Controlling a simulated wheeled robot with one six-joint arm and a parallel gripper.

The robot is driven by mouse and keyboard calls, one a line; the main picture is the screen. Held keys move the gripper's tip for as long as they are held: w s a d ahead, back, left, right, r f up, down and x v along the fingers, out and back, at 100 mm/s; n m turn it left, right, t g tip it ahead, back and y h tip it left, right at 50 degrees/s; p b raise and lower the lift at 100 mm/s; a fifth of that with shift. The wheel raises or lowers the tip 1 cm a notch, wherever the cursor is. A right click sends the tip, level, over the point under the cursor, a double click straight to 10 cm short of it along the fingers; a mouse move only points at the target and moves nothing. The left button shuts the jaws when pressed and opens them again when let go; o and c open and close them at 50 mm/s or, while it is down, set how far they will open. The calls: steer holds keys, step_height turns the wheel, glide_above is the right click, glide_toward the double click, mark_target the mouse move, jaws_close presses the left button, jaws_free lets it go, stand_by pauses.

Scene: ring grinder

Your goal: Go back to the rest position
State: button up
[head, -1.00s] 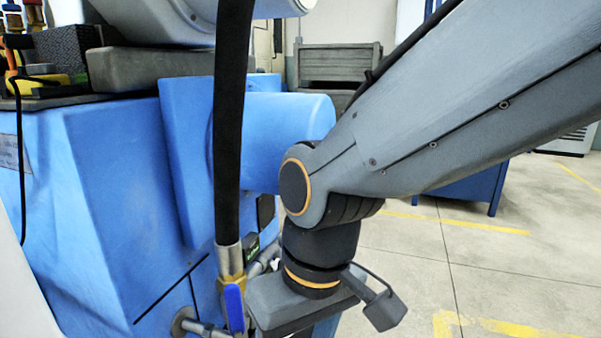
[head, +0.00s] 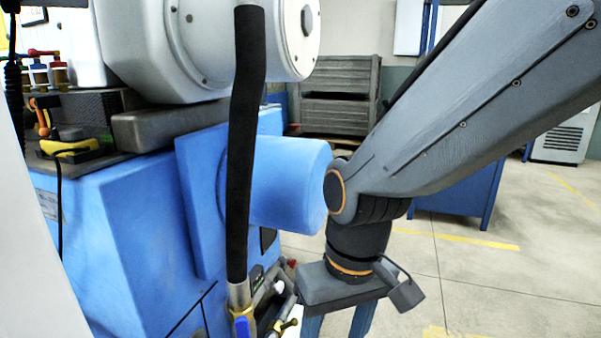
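My gripper (head: 338,320) hangs at the lower middle of the head view, under my grey wrist. Two blue fingers point down with a clear gap between them, and no object shows in the gap. The fingertips are cut off by the bottom edge of the picture. My gripper is to the right of the blue grinder machine (head: 120,250), apart from its blue cylindrical housing (head: 285,180).
Grey crates (head: 340,95) and a blue stand (head: 460,205) are behind. The floor (head: 500,290) at right is open.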

steer(key=s+d+r+m+h+p, duration=0.1)
steer(key=d+r+m+p, duration=0.3)
steer(key=d+r+p, duration=1)
steer(key=shift+s+d+r+p, duration=0.2)
steer(key=shift+s+r+p, duration=0.4)
steer(key=shift+r+p, duration=2.6)
